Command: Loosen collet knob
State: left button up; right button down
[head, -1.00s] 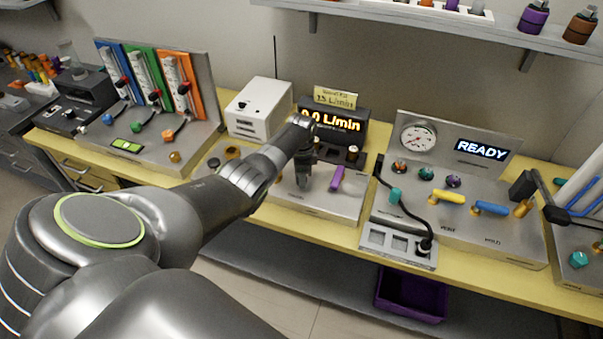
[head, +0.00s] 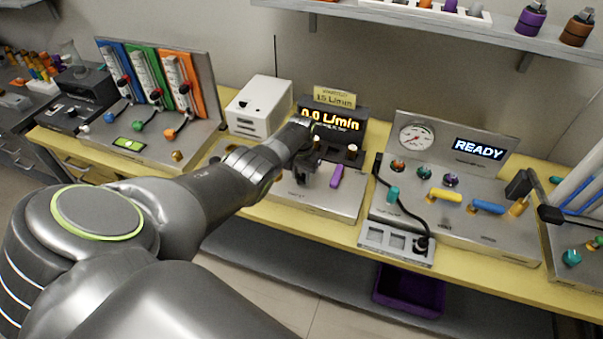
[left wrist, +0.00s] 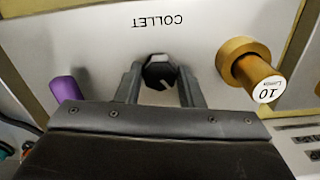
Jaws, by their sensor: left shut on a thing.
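The collet knob (left wrist: 160,73) is a dark faceted knob with a pale line on its face, below the label "COLLET" that appears upside down in the left wrist view. My left gripper (left wrist: 160,82) is shut on it, with one finger on each side. In the head view my left gripper (head: 306,172) points down at the grey panel (head: 335,202) in front of the flow display (head: 335,120), which reads 0.0 L/min. The knob is hidden there behind the gripper. My right gripper is in neither view.
A purple handle (head: 336,176) is close beside the left gripper. A brass post marked 10 (left wrist: 250,68) stands near the knob in the wrist view. The panel reading READY (head: 479,148) and a black cable (head: 398,205) are to the right.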

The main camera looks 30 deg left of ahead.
aim_at(301, 176)
pick_arm(q)
jog(key=n, duration=0.5)
jog(key=shift+w+r+n+p, duration=0.1)
jog(key=shift+r+n+p, duration=0.05)
jog(key=shift+n+p, duration=0.2)
jog(key=shift+n, duration=2.15)
jog(key=o, duration=1)
notch_tip(301, 176, up, 6)
jog(key=p, duration=0.4)
notch_tip(301, 176, up, 11)
jog(key=shift+r, duration=0.15)
